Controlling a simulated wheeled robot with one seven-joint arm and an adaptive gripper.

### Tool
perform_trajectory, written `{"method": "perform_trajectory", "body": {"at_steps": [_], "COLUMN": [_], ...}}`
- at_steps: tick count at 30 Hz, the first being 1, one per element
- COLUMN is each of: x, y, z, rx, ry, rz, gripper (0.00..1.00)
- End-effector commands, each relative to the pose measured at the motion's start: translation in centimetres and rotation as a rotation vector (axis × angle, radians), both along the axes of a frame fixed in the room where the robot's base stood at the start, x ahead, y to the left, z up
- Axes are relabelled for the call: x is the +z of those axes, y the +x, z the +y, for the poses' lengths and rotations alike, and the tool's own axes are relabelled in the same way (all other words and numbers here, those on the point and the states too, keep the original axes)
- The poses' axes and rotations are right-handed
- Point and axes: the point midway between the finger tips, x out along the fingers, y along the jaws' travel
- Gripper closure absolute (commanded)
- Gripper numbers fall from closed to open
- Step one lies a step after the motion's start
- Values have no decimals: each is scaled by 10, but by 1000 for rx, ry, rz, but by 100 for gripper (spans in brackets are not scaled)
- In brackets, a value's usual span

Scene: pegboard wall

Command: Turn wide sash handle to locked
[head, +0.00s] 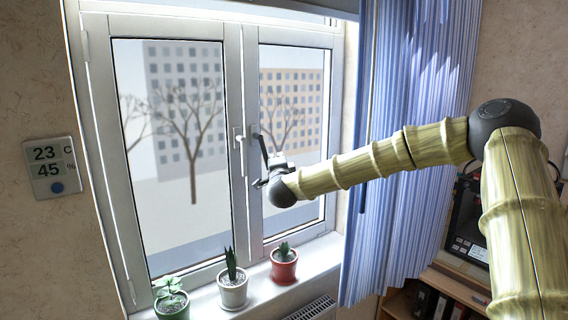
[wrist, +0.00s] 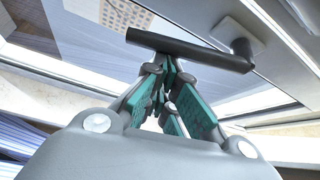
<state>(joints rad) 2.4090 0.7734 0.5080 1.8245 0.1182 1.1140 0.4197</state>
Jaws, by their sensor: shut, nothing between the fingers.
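A double window (head: 241,60) has a wide left sash (head: 106,110) and a narrower right sash (head: 337,90). In the wrist view a dark handle bar (wrist: 190,49) joins a pale square plate (wrist: 237,36) by a short neck. My gripper (head: 266,172) is in front of the right sash, near the dark handle's lower end. Its fingers (wrist: 168,72) are shut and empty beside the bar; I cannot tell whether they touch it.
A green pot (head: 172,307), a white pot (head: 233,294) and a red pot (head: 284,269) with plants stand on the sill (head: 258,288). A blue curtain (head: 405,150) hangs to the right, behind my arm. A climate display (head: 53,169) is on the left wall.

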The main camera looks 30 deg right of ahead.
Motion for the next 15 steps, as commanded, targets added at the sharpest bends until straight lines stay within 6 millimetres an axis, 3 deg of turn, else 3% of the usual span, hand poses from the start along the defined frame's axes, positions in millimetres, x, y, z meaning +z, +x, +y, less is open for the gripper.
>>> {"method": "perform_trajectory", "body": {"at_steps": [5, 15], "x": [-6, -8], "y": [-1, -3], "z": [9, 17], "rx": [1, 1], "ry": [106, 98], "rz": [14, 15], "gripper": [100, 100]}}
